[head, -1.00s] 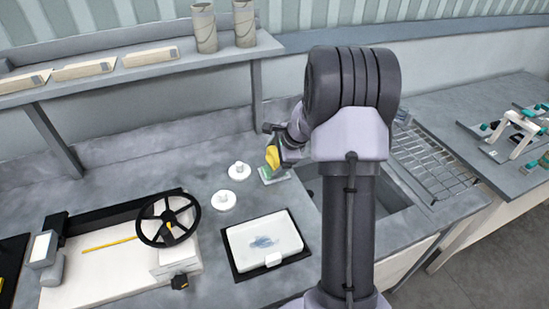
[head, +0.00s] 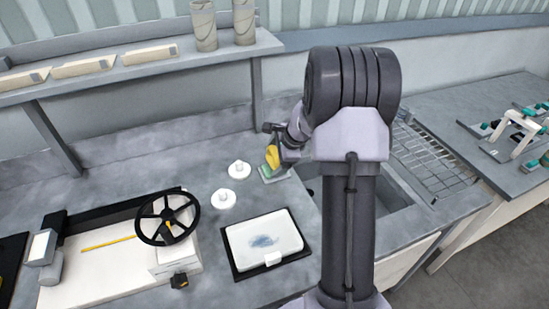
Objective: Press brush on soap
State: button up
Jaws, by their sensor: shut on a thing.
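My gripper (head: 276,150) is at the back of the counter, left of the sink, partly hidden by my own arm. It is shut on a yellow brush (head: 272,157), held low over a small pale green soap (head: 269,177). The brush's lower end appears to meet the soap, but I cannot tell whether they touch. The soap lies on a small light dish or pad (head: 278,178) whose right part is close to my arm.
Two white knobbed discs (head: 239,169) (head: 223,198) sit left of the soap. A white tray with a blue smear (head: 290,253) lies in front on a black mat. A black handwheel (head: 167,219) stands left; a sink (head: 390,205) with a wire rack (head: 433,165) is right.

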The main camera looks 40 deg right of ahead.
dwell(0.4)
notch_tip(320, 180, up, 7)
jog(key=p, duration=0.5)
jog(key=shift+p, duration=0.4)
